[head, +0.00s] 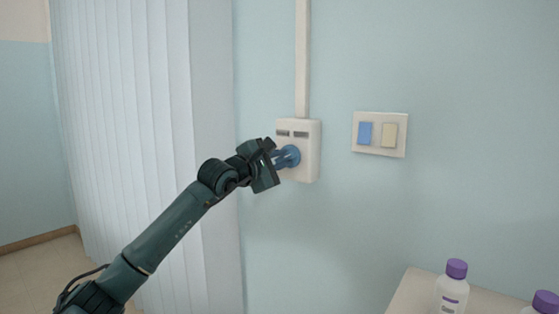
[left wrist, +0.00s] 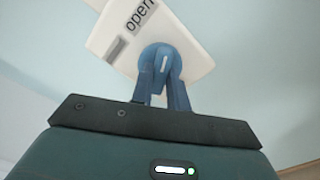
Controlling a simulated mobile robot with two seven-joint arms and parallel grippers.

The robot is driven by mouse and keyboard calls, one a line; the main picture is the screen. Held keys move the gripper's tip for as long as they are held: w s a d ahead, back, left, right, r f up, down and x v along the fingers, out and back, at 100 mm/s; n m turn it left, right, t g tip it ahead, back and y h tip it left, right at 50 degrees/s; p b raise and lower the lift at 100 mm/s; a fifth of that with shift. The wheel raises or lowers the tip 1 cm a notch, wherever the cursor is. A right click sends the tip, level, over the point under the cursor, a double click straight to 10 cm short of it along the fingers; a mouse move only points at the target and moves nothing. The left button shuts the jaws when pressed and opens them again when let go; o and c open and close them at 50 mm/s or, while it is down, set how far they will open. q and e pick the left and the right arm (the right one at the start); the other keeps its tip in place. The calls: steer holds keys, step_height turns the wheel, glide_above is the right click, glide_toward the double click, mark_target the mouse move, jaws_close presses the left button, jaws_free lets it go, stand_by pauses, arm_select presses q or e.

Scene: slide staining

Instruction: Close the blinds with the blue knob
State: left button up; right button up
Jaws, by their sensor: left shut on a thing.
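The blue knob (head: 290,156) sits on a white control box (head: 309,164) on the wall. My left gripper (head: 281,158) is at the knob, its blue fingers shut on it. In the left wrist view the fingers (left wrist: 162,88) hold the knob (left wrist: 157,57) from either side, and a white mark shows on it. The box (left wrist: 190,28) there bears the word "open" beside a grey patch. The vertical blinds (head: 125,110) hang at the left as pale slats standing side by side. My right gripper is not in view.
A switch plate (head: 400,149) with a blue and a cream rocker is on the wall right of the box. A white conduit (head: 302,60) runs up from the box. A bottle with a purple cap (head: 453,288) stands on a table at the lower right.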

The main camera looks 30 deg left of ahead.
arm_select(q)
jaws_close()
